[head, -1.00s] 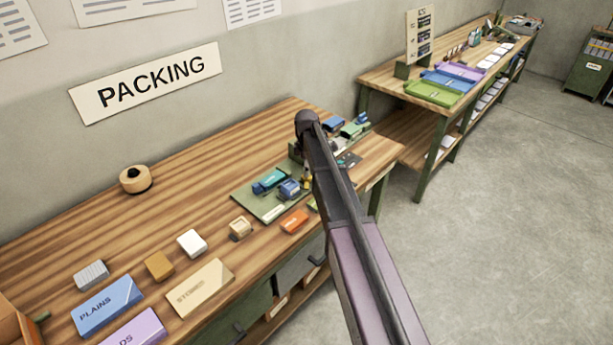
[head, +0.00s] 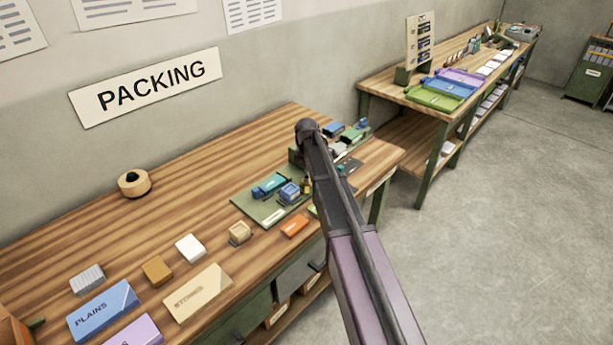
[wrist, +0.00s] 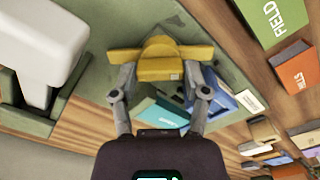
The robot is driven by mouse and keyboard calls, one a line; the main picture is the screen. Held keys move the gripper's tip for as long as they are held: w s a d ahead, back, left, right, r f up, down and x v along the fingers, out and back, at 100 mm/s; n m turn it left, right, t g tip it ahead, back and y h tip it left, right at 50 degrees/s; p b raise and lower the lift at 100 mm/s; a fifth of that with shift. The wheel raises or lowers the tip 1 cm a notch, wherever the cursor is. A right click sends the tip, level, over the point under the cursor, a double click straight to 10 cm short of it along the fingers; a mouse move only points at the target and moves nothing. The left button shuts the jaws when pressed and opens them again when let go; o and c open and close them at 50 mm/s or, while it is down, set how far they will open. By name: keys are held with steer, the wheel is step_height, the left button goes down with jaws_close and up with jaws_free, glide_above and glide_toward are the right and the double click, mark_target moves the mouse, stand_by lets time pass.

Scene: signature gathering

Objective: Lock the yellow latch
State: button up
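The yellow latch (wrist: 160,60) is in the upper middle of the wrist view, a wide bar with a blockier middle, above a green board (wrist: 225,65). My gripper (wrist: 160,72) has its two fingers spread, one on each side of the latch's middle block. I cannot tell whether the fingertips touch it. In the head view a small yellow piece (head: 306,186) shows beside my arm, which hides most of that spot and my fingers.
A teal box (wrist: 160,112) and a blue one (wrist: 232,100) lie close to my fingers. A pale, bulky object (wrist: 40,45) stands at left. An orange box (head: 294,225) and a tape roll (head: 134,182) lie on the wooden bench (head: 190,210).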

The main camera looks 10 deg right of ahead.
steer(key=shift+s+m, duration=0.1)
steer(key=shift+m, duration=0.3)
steer(key=m, duration=0.8)
stand_by(0.4)
stand_by(0.4)
steer(key=o, duration=1.2)
steer(key=shift+c, duration=0.2)
steer(key=shift+n, duration=0.3)
